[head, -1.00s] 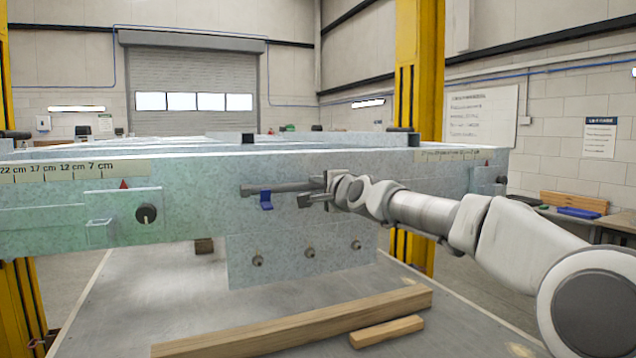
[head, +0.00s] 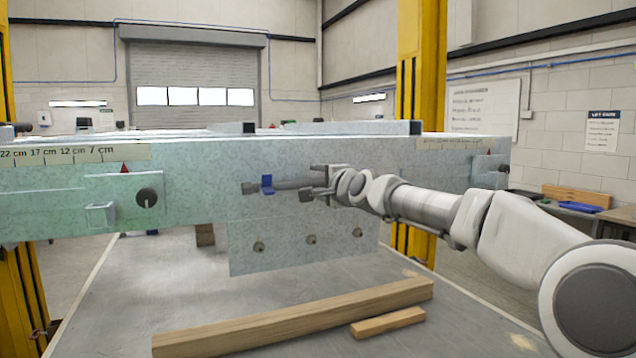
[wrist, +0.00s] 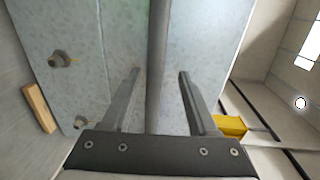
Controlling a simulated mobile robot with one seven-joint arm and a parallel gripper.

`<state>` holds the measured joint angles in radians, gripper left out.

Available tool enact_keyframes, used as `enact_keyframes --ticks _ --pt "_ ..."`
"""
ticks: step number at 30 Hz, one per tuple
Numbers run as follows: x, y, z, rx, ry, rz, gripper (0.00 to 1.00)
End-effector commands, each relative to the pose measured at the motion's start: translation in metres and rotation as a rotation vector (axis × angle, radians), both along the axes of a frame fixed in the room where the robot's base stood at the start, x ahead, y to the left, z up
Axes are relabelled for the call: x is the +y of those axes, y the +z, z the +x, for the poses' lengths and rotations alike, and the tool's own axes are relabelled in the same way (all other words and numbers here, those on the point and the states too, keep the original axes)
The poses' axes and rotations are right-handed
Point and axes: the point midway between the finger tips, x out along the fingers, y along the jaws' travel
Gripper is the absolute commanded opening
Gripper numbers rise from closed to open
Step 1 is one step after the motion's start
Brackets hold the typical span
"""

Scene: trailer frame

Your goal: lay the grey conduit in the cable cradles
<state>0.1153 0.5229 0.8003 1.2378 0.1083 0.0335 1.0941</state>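The grey conduit (head: 291,185) is a thin rod lying roughly level along the front face of the pale green beam (head: 210,175). A blue cable cradle (head: 267,185) is at its left part, with blue showing above and over the rod. The conduit's right part runs to my gripper (head: 312,182). The wrist view shows my gripper (wrist: 160,85) open, one finger on each side of the conduit (wrist: 158,60), with gaps on both sides. Any other cradle is hidden behind my gripper and arm.
A plate with several bolts (head: 290,248) hangs below the beam. A black knob (head: 147,197) and an open bracket (head: 101,214) stick out at the left. Two timber pieces (head: 300,315) lie below. Yellow posts (head: 420,80) stand at the sides.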

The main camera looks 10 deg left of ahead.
Motion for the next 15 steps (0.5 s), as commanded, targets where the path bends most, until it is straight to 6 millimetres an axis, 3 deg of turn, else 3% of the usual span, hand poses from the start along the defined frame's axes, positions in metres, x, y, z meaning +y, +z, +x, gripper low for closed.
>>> enact_keyframes --ticks 8,15 --pt "-0.003 -0.001 -0.002 0.001 -0.001 -0.001 0.60" --pt "-0.019 -0.002 -0.021 0.001 -0.003 -0.001 0.60"
